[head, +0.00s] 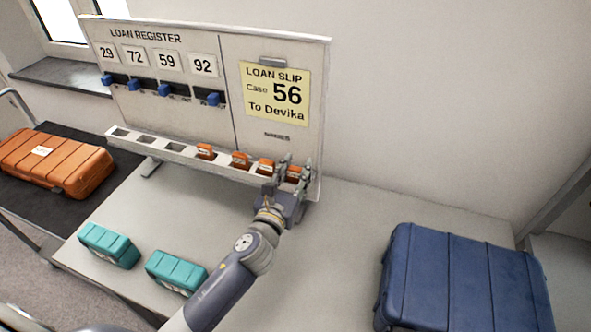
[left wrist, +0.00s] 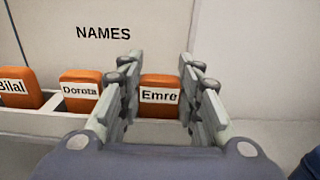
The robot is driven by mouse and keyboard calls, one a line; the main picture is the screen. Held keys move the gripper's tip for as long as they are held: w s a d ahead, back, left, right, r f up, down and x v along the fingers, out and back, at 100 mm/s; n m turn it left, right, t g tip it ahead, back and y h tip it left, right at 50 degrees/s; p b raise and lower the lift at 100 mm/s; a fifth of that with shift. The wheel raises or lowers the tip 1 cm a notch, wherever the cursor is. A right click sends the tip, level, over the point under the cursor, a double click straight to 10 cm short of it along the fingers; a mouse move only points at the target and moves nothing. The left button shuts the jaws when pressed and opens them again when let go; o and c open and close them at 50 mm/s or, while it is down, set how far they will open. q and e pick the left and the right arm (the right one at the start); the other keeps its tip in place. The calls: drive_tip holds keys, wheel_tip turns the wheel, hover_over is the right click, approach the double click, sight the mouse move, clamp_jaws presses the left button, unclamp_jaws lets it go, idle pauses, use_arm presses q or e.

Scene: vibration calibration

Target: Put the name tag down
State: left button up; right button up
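The orange name tag reading "Emre" (left wrist: 160,96) sits upright in the right end of the white names rail (head: 174,152), level with the neighbouring tags. It also shows in the head view (head: 294,173). My left gripper (head: 296,166) is at that end of the rail, with one finger on each side of the tag. In the left wrist view its fingers (left wrist: 158,75) stand apart around the tag; the contact points are hard to see. Tags "Dorota" (left wrist: 80,90) and "Bilal" (left wrist: 14,87) stand to the left. My right gripper is not in view.
The loan register board (head: 172,40) rises behind the rail, with a yellow slip (head: 275,92) for case 56, Devika. Two teal cases (head: 108,245) (head: 176,271) lie front left, a blue case (head: 460,282) right, and an orange case (head: 55,162) far left. The table's middle is clear.

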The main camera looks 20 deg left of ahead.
use_arm(q)
drive_tip(key=o, duration=0.4)
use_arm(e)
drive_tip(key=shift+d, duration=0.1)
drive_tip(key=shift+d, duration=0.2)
use_arm(q)
drive_tip(key=shift+r, duration=0.25)
drive_tip(key=shift+s+a+f+b, duration=0.1)
drive_tip(key=shift+s+b, duration=0.55)
drive_tip(key=shift+s, duration=2.4)
drive_tip(key=shift+s+a+b, duration=0.1)
drive_tip(key=shift+s+b, duration=0.5)
drive_tip(key=shift+s, duration=2.4)
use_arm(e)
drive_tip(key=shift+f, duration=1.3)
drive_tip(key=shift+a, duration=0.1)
